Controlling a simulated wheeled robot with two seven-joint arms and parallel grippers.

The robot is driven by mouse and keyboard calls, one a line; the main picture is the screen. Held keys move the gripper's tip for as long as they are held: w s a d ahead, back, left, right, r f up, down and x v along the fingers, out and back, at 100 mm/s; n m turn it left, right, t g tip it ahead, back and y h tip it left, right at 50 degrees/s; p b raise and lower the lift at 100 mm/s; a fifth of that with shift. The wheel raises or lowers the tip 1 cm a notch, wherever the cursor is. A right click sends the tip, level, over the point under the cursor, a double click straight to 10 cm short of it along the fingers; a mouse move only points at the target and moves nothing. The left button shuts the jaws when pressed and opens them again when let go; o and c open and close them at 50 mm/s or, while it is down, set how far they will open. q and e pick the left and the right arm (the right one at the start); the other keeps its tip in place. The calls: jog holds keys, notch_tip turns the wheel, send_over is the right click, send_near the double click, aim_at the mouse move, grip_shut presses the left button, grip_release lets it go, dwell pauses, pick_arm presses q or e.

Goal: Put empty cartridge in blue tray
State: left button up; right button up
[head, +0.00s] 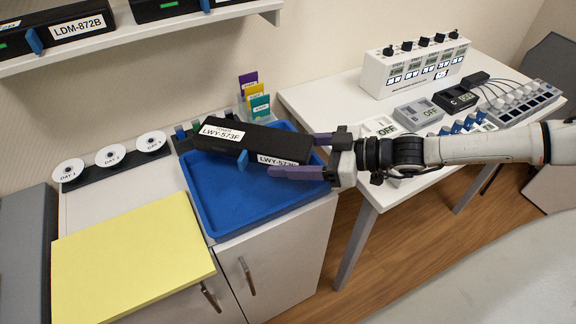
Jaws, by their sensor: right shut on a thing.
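A long black cartridge (256,138) with white labels reading LWY-573F and a small blue tab lies over the blue tray (232,207). My right gripper (296,155), with purple fingers, reaches in from the right and is shut on the cartridge's right end. The cartridge slants from upper left to lower right across the tray's back part. I cannot tell whether it touches the tray floor. The cartridge hides part of the tray's back. My left gripper is not in view.
A yellow board (130,262) lies left of the tray. White discs (110,155) stand behind it. A shelf (110,38) at upper left holds more black cartridges. Coloured cards (254,95) stand behind the tray. A white table (340,108) with several devices stands at right.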

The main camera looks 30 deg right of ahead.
jog(key=shift+f, duration=1.25)
jog(key=shift+f, duration=0.1)
jog(key=shift+f+b, duration=0.55)
jog(key=shift+b, duration=0.15)
jog(key=o, duration=2)
jog(key=shift+r+p, duration=0.4)
jog(key=shift+p, duration=0.05)
jog(key=shift+r+p, duration=0.5)
jog(key=v, duration=1.2)
jog(key=shift+f+b, duration=0.3)
